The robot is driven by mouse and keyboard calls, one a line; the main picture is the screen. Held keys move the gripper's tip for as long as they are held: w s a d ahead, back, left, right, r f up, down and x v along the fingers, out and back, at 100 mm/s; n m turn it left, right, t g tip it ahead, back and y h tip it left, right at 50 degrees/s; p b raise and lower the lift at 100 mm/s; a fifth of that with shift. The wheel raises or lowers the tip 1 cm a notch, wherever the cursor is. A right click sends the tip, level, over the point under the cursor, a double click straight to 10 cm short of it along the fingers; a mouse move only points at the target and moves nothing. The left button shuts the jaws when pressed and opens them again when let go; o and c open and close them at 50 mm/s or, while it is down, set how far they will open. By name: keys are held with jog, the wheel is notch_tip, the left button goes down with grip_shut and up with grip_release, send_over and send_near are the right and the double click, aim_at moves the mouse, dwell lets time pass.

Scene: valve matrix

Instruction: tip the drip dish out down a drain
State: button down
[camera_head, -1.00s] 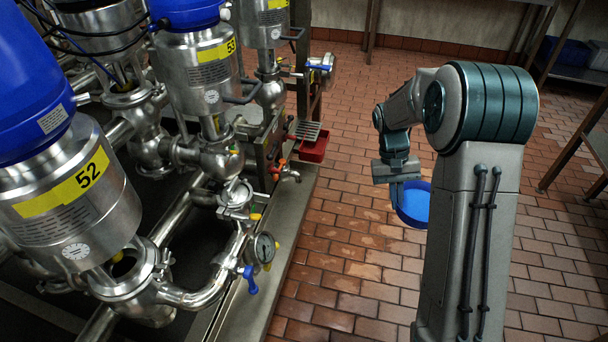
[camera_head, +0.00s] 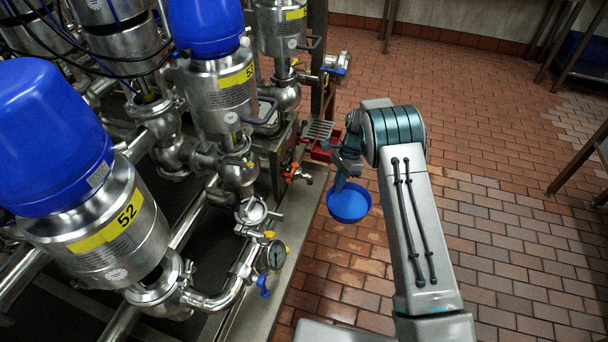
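A round blue dish (camera_head: 350,207), which I take to be the drip dish, hangs above the tiled floor at the centre of the view. Its open top faces up and it looks about level. My gripper (camera_head: 341,184) is at the dish's far left rim and appears shut on it; the fingertips are small and partly hidden. I cannot tell whether liquid is in the dish. No floor drain can be made out in this view.
The steel valve rack with valve 52 (camera_head: 105,235) fills the left, with a pressure gauge (camera_head: 276,256) and a blue-handled tap (camera_head: 263,285) at its edge. A red tray (camera_head: 325,151) and slotted plate (camera_head: 319,130) sit beyond the dish. Open tiled floor (camera_head: 500,230) lies right.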

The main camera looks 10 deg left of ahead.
jog(key=a+f+m+y+p, duration=0.1)
jog(key=a+f+m+p, duration=0.1)
jog(key=a, duration=0.3)
jog(key=a+f+m+t+p, duration=0.1)
jog(key=a+f+m+p, duration=0.1)
jog(key=a, duration=0.4)
jog(key=shift+w+a+m+t+y, duration=0.2)
jog(key=shift+w+m+t+y, duration=0.15)
jog(key=shift+m, duration=0.55)
jog(key=shift+s+r+t+p, duration=0.15)
jog(key=shift+r+t+p, duration=0.45)
jog(key=shift+p, duration=1.1)
jog(key=shift+s+r+t+p, duration=0.15)
jog(key=shift+r+t+p, duration=0.35)
jog(key=shift+p, duration=1.2)
jog(key=shift+s+d+r+n+t+y, duration=0.1)
jog(key=shift+s+r+n+t+y, duration=0.15)
jog(key=shift+r+t, duration=0.35)
jog(key=shift+s+d+r+n+t+y, duration=0.1)
jog(key=shift+r+n+t+y, duration=0.1)
jog(key=shift+r+t, duration=0.35)
jog(key=shift+s+r+t+b, duration=0.6)
jog(key=shift+t+b, duration=0.2)
jog(key=shift+b, duration=4.3)
jog(key=shift+s+d+r+n+t+y+b, duration=0.2)
jog(key=shift+s+r+t+b, duration=0.45)
jog(key=shift+b, duration=3.45)
jog(key=shift+s+r+n+t+y+b, duration=0.3)
jog(key=shift+t+b, duration=0.45)
jog(key=shift+b, duration=3.3)
